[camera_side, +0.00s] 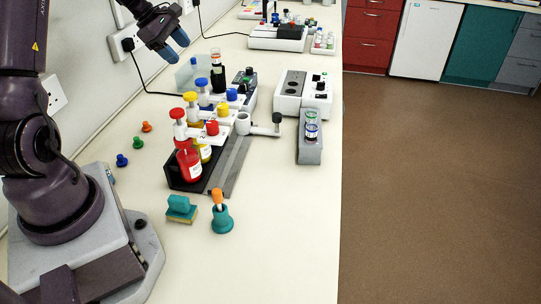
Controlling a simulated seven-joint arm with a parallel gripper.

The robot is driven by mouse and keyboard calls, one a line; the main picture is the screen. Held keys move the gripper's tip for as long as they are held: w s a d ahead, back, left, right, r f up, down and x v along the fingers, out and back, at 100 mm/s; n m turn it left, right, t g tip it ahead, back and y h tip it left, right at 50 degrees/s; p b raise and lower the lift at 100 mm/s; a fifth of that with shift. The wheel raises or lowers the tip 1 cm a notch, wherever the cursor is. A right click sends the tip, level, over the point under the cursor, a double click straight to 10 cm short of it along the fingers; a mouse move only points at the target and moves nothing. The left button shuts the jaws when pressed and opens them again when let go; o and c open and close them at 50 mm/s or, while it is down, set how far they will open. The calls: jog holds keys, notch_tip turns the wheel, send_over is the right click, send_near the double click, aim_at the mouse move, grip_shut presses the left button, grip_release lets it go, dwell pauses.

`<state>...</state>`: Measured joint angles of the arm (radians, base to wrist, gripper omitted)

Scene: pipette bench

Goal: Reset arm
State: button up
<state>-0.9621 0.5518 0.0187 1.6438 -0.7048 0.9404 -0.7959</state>
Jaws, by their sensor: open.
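My gripper (176,46) hangs at the top left of the side view, in the air near the wall. Its two blue fingertips point down and to the right, apart, with nothing seen between them. It is above and behind the bench rack (177,177), clear of everything on it. The black rack holds bottles with red, yellow and blue tops, among them a red bottle (190,166) at its front. A bottle of dark liquid (218,78) with an orange and white top stands at its far end.
A white device (291,96) and a grey block with two vials (310,150) stand to the right. A teal and yellow block (181,209) and a teal bottle (221,219) stand in front. Small coloured stoppers (137,142) lie left. The front right bench is clear.

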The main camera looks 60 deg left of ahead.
jog(key=s+d+r+m, duration=0.4)
jog(key=d+m, duration=0.4)
jog(key=d, duration=0.3)
jog(key=s+d+r+m+y, duration=0.1)
jog(key=s+d+r+m, duration=0.3)
jog(key=d+m, duration=0.4)
jog(key=s+d+r+m+y, duration=0.1)
jog(key=s+d+r+m, duration=0.2)
jog(key=d+m, duration=0.6)
jog(key=shift+s+d+r, duration=0.4)
jog(key=shift+s+d, duration=0.85)
jog(key=shift+d, duration=1.35)
